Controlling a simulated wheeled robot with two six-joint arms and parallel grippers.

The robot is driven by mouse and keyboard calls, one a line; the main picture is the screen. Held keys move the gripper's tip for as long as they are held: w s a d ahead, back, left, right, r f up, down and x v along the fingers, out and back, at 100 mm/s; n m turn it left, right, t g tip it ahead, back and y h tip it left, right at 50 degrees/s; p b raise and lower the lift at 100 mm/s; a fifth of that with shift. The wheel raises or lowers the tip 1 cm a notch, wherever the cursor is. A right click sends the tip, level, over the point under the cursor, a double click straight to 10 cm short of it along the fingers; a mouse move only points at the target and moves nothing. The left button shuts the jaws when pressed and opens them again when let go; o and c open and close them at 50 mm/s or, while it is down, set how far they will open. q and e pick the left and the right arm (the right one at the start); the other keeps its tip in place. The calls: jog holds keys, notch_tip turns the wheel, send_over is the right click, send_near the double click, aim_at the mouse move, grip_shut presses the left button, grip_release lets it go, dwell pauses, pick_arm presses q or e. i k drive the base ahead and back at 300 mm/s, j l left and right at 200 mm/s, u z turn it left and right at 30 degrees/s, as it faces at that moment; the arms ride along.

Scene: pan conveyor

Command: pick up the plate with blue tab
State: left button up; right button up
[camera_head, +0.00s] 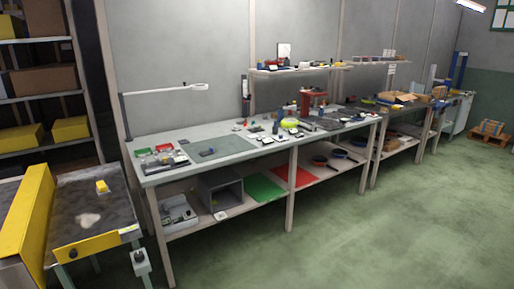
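I cannot make out a plate with a blue tab in the head view. A conveyor or pan table with a dark grey bed (72,206) stands at the lower left. On its bed lie a small yellow block-like item (102,187) and a flat pale patch or piece (88,220), too small to identify. Neither of my grippers shows in this view.
A long workbench (215,147) with many small tools and parts runs along the wall, with a lower shelf beneath. A yellow guard (27,215) edges the conveyor. Shelving with boxes (45,80) stands at the left.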

aim_at(210, 152)
jog(key=i, duration=1)
jog(key=i+j+z, duration=0.1)
jog(key=i, duration=0.95)
